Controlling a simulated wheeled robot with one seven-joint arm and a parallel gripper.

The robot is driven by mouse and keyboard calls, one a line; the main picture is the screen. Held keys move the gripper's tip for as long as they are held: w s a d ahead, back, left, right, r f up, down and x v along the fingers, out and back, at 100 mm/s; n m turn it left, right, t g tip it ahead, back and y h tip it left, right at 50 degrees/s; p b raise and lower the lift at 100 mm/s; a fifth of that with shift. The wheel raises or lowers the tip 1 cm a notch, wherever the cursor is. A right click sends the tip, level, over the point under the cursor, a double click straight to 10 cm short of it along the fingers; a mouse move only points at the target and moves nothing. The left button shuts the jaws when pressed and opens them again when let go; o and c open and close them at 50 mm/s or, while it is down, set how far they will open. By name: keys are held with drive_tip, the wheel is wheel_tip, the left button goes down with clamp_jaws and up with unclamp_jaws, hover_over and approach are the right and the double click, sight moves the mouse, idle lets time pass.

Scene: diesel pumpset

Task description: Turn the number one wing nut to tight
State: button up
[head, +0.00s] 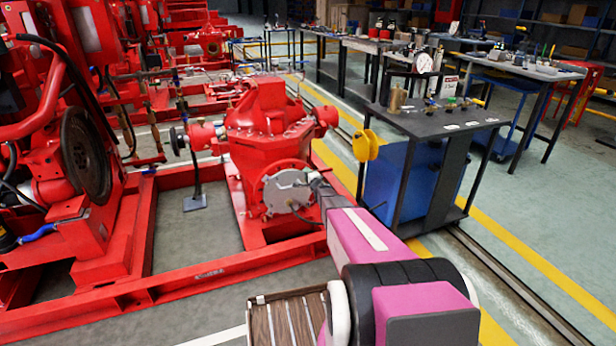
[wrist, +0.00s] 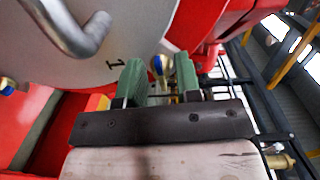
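The round grey cover plate (head: 287,191) sits on the end of the red pump, and its face fills the upper left of the wrist view (wrist: 60,62). A black figure 1 is marked near its edge. Just right of the mark, a small blue and brass part (wrist: 157,66), likely the number one wing nut, shows between my fingers. My gripper (wrist: 158,78) is open, with its green fingertips on either side of this part and a gap visible. Contact cannot be told. In the head view my gripper (head: 316,180) is small at the plate's right edge.
A curved grey handle (wrist: 72,28) stands out from the plate, left of my fingers. Another blue and brass part (wrist: 7,86) shows at the far left. The red base frame (head: 215,274) runs below the pump. A dark workbench (head: 440,122) stands to the right.

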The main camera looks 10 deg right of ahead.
drive_tip(key=s+d, duration=0.1)
drive_tip(key=s, duration=0.9)
drive_tip(key=shift+s+d, duration=0.3)
drive_tip(key=shift+d, duration=0.1)
drive_tip(key=shift+r, duration=0.15)
drive_tip(key=s+a+r+n+g+h, duration=0.1)
drive_tip(key=s+a+n+g, duration=0.3)
drive_tip(key=s, duration=0.8)
drive_tip(key=s+a+r+n+g+h, duration=0.1)
drive_tip(key=s+a+r+n+g, duration=0.3)
drive_tip(key=s, duration=0.8)
drive_tip(key=s+a+r+n+g+h, duration=0.1)
drive_tip(key=s+a+r+n+g, duration=0.2)
drive_tip(key=s+n+g, duration=0.4)
drive_tip(key=s+a+g, duration=0.1)
drive_tip(key=s+g, duration=0.1)
drive_tip(key=s, duration=0.3)
drive_tip(key=shift+s+a+r+n, duration=0.15)
drive_tip(key=shift+s+a+n, duration=0.1)
drive_tip(key=shift+s+n, duration=0.05)
